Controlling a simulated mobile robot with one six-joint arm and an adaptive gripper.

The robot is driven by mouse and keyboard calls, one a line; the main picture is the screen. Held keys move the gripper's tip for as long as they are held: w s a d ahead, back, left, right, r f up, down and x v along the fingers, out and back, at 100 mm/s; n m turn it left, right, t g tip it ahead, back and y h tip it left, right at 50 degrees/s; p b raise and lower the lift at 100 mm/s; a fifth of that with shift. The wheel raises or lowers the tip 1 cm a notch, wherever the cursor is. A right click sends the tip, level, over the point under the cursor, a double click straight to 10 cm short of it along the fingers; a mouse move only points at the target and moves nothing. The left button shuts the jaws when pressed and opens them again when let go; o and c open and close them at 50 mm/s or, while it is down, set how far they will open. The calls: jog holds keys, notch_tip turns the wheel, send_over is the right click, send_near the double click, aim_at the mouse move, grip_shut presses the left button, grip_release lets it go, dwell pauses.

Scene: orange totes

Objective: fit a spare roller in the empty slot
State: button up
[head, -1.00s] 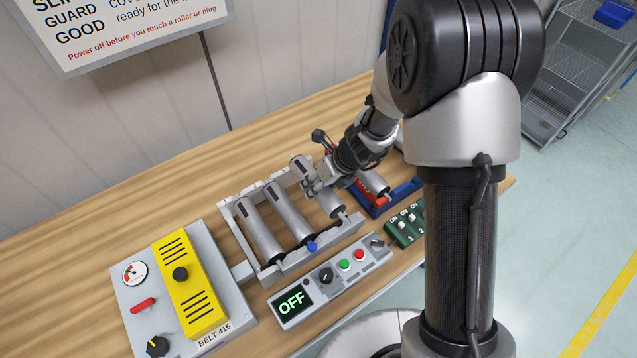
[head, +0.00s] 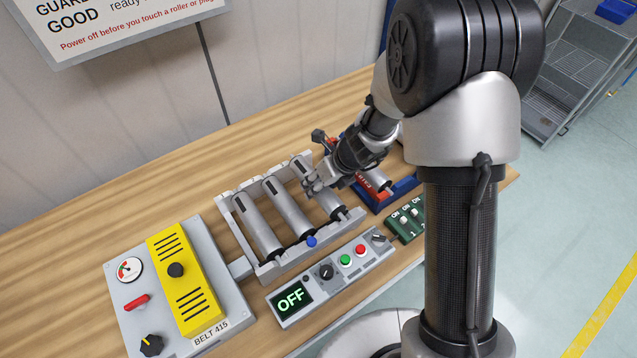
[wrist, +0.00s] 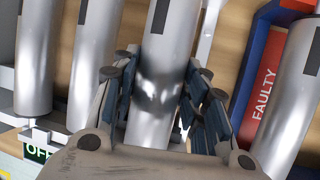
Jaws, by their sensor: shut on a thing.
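The roller frame (head: 330,232) is a light grey rack on the bench. Two silver rollers, a left one (head: 257,226) and a middle one (head: 287,206), lie in it side by side. My gripper (head: 316,186) is over the rack's right-hand position, shut on a third silver roller (wrist: 160,70). In the wrist view the fingers (wrist: 158,100) stand on both sides of this roller. It lies roughly parallel to the other two, its dark near end at the rack's front rail. I cannot tell whether its ends are fully seated.
A blue and red tray marked FAULTY (wrist: 262,95) stands close right of the rack, with a roller (wrist: 290,90) in it. A control strip (head: 330,275) reading OFF lies in front, beside a green switch block (head: 404,220). A BELT 415 panel (head: 215,290) is at left.

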jog(key=shift+f, duration=0.1)
jog(key=shift+f+b, duration=0.75)
jog(key=shift+f, duration=0.25)
dwell(0.4)
jog(key=o, duration=1.5)
jog(key=shift+c, duration=0.2)
jog(key=shift+d+r, duration=0.15)
jog(key=shift+r, duration=0.35)
jog(key=v, duration=1.1)
jog(key=shift+s, duration=0.1)
